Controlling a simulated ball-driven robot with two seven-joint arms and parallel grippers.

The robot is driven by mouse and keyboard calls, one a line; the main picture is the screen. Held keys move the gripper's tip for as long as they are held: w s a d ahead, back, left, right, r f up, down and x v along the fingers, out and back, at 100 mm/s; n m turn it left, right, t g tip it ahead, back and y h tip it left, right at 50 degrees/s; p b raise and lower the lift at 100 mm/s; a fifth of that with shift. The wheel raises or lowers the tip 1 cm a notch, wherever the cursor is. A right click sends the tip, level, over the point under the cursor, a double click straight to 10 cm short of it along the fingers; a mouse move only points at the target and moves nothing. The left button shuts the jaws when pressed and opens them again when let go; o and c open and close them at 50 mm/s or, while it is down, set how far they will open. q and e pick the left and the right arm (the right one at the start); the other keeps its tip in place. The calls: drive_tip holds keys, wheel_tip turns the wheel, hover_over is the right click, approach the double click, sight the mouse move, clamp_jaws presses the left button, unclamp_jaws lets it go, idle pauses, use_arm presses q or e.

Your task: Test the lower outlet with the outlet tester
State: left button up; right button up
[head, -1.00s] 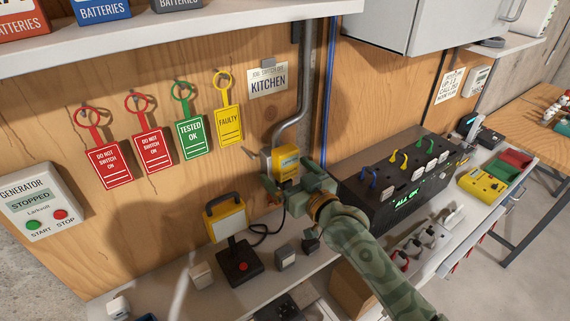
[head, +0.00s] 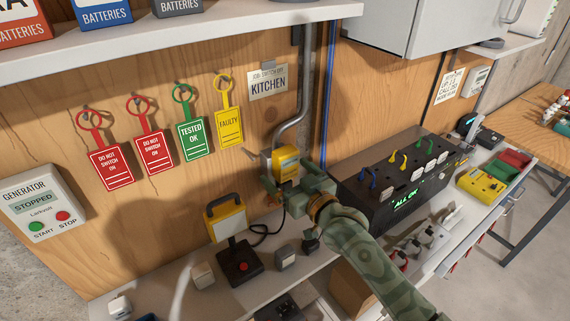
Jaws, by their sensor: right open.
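The yellow outlet tester (head: 286,158) is at the wall, in front of the lower end of a grey conduit. An outlet box partly shows behind it; whether the tester is plugged in I cannot tell. My right gripper (head: 282,190) is open just below the tester, its fingers by the tester's lower part. Whether a finger touches it cannot be made out. The tester's lower end is partly hidden by the fingers. My left gripper is not in view.
A work lamp (head: 226,219), a black box with a red button (head: 240,263) and small blocks stand on the bench below. A black panel with switches (head: 400,180) stands to the right. Tags (head: 194,134) hang on the wall at left. A shelf (head: 180,40) overhangs.

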sight(290, 175)
drive_tip(key=shift+c, duration=0.3)
drive_tip(key=c, duration=1.7)
drive_tip(key=shift+p+v, duration=1.1)
drive_tip(key=shift+v, duration=0.45)
drive_tip(key=shift+p+v, duration=0.85)
drive_tip(key=shift+v, duration=0.6)
